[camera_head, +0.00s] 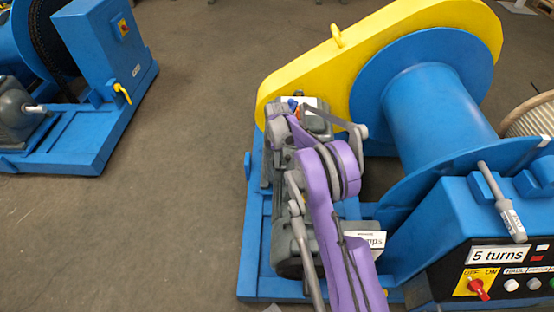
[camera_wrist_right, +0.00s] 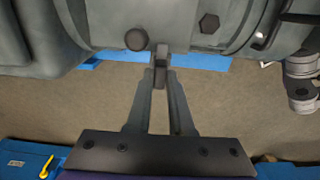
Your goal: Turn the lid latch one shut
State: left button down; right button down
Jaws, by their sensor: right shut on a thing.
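In the wrist view my right gripper (camera_wrist_right: 161,78) is shut, its two fingers closing on a small dark grey tab (camera_wrist_right: 161,52). The tab hangs from the lower edge of a grey housing (camera_wrist_right: 110,25) and looks like the latch; no label on it can be read. In the head view my purple right arm reaches up from the bottom to the grey gearbox (camera_head: 320,122) beside the yellow chain cover (camera_head: 330,68). The arm hides the fingertips and the tab there. The yellow cover lies over the drive. My left gripper is not in view.
A blue winch drum (camera_head: 435,105) stands right of my arm on a blue frame (camera_head: 252,235). A control panel (camera_head: 500,270) with a red switch and a "5 turns" label is at lower right. Another blue machine (camera_head: 110,55) stands at left. Bare floor (camera_head: 180,150) lies between.

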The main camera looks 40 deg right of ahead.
jog(key=c, duration=0.8)
grip_release()
notch_tip(320, 180, up, 11)
jog(key=p, duration=0.1)
jog(key=shift+p, duration=0.35)
